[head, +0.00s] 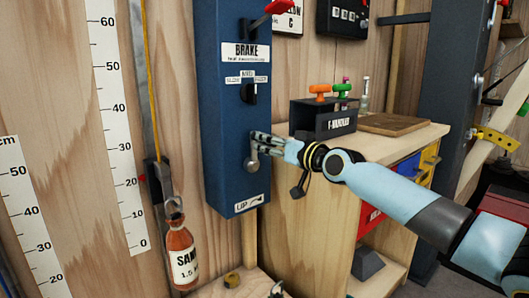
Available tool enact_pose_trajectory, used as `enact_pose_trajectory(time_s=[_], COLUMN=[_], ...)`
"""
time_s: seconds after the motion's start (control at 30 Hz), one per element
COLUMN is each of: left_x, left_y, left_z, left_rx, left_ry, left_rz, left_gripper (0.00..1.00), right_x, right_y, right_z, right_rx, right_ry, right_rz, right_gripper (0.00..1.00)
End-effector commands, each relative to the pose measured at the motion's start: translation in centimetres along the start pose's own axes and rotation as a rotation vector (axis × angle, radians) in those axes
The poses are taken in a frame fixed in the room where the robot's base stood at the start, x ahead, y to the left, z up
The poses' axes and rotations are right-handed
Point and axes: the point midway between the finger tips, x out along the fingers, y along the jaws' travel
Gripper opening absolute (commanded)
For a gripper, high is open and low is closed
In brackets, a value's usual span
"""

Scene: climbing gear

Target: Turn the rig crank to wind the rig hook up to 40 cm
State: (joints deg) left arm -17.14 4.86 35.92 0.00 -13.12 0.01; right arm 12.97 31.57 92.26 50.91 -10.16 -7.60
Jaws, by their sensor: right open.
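The rig crank (251,163) is a small grey lever low on the front of the blue rig post (232,120), above an "UP" arrow label. My right gripper (262,142) reaches in from the right, its open fingers at the crank's upper part. I cannot tell whether they touch it. The rig hook (172,203) hangs left of the post and bears a brown bottle labelled "SAND" (182,258). A red pointer (142,178) stands at a little over 20 on the white scale (118,130). My left gripper is not in view.
A red brake lever (278,7) and a black selector knob (249,93) sit higher on the post. Right of it, a wooden bench (420,138) carries a dark box (322,118) with orange and green knobs. A second scale (35,220) is at far left.

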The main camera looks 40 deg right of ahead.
Motion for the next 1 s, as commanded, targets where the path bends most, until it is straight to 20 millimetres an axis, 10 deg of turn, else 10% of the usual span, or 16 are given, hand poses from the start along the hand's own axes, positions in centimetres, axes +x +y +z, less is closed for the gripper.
enact_pose_trajectory(time_s=[0.5,0.83,1.0], left_x=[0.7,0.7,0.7], left_y=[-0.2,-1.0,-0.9], left_z=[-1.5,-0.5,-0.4], left_rx=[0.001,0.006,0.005], left_ry=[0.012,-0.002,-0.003], left_rz=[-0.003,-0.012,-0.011], left_gripper=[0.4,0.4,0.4], right_x=[2.4,2.4,2.3], right_y=[0.0,0.0,0.0], right_z=[-0.1,0.0,0.0], right_rx=[-0.001,-0.001,0.0], right_ry=[-0.001,-0.001,-0.001], right_rz=[0.0,0.001,0.001], right_gripper=[0.46,0.03,0.0])
